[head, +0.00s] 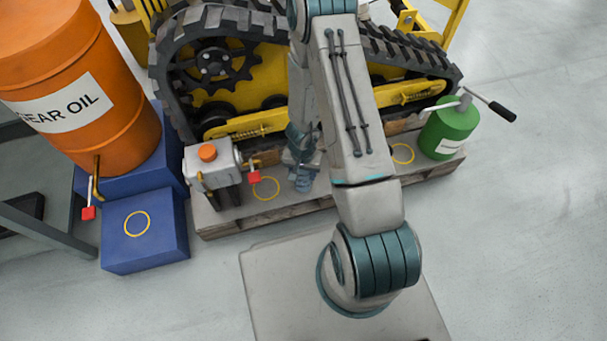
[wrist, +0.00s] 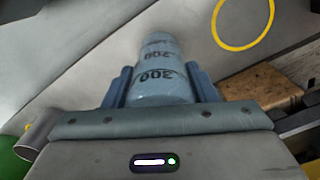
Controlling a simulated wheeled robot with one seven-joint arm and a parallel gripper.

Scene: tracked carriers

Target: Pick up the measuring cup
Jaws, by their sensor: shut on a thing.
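The measuring cup (wrist: 158,72) is pale blue with dark marks such as 300 and 200. It shows in the middle of the wrist view. My gripper (wrist: 160,86) is shut on it, with one blue finger against each side. In the head view my gripper (head: 303,178) is low over the pallet (head: 222,221), between two yellow rings. There the arm and gripper hide most of the cup. I cannot tell whether the cup touches the surface under it.
A tracked carrier (head: 245,75) is behind. An orange drum (head: 85,90) stands on blue blocks at left. Open floor (head: 530,220) lies to the right.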

